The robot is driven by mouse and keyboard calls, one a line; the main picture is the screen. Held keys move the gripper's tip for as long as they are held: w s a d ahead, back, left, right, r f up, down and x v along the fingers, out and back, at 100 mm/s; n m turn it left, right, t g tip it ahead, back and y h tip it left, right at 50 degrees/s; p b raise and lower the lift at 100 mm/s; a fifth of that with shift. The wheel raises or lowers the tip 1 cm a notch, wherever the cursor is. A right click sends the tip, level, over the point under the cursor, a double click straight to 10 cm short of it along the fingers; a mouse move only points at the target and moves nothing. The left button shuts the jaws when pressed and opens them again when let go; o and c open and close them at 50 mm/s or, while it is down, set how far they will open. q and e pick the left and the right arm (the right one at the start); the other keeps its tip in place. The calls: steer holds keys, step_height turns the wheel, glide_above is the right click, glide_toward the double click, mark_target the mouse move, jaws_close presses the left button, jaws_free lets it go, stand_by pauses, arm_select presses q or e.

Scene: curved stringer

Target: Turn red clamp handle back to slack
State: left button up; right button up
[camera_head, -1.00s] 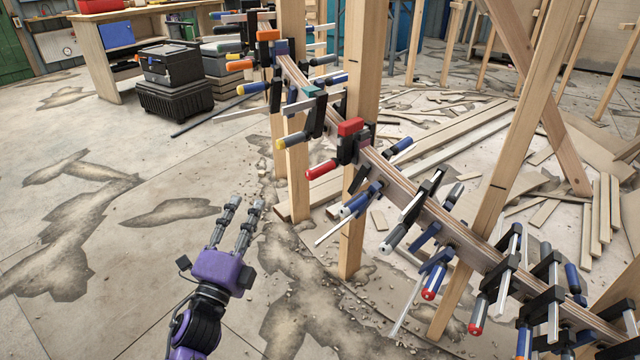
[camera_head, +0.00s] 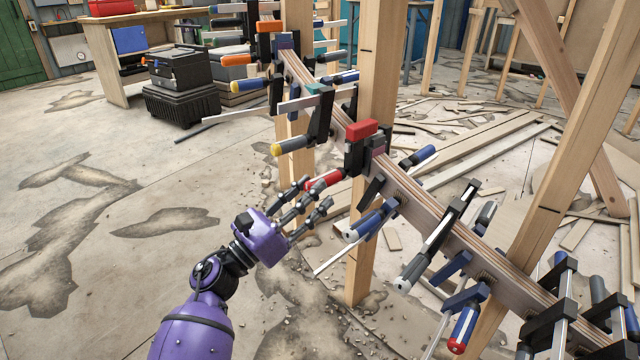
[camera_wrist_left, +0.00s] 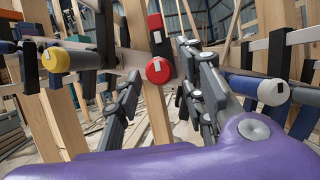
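The red clamp (camera_head: 360,152) sits on the curved wooden stringer (camera_head: 425,205), with a red block on top and a black body. Its red handle (camera_head: 325,181) points left and down toward my left gripper. My left gripper (camera_head: 316,194) is open, its fingers spread just at the handle's near end. In the left wrist view the round red handle end (camera_wrist_left: 159,70) lies between the two open fingers, slightly beyond or level with their tips. I cannot tell whether a finger touches it. My right gripper is not in view.
A yellow-ended clamp handle (camera_head: 290,145) is close on the left, and a blue-and-white one (camera_head: 365,222) close on the right. An upright wooden post (camera_head: 375,85) stands behind the clamp. Several more clamps line the stringer.

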mark_target(332, 171)
arm_select(q)
steer(key=shift+x, duration=1.65)
steer(key=shift+c, duration=0.2)
jaws_close()
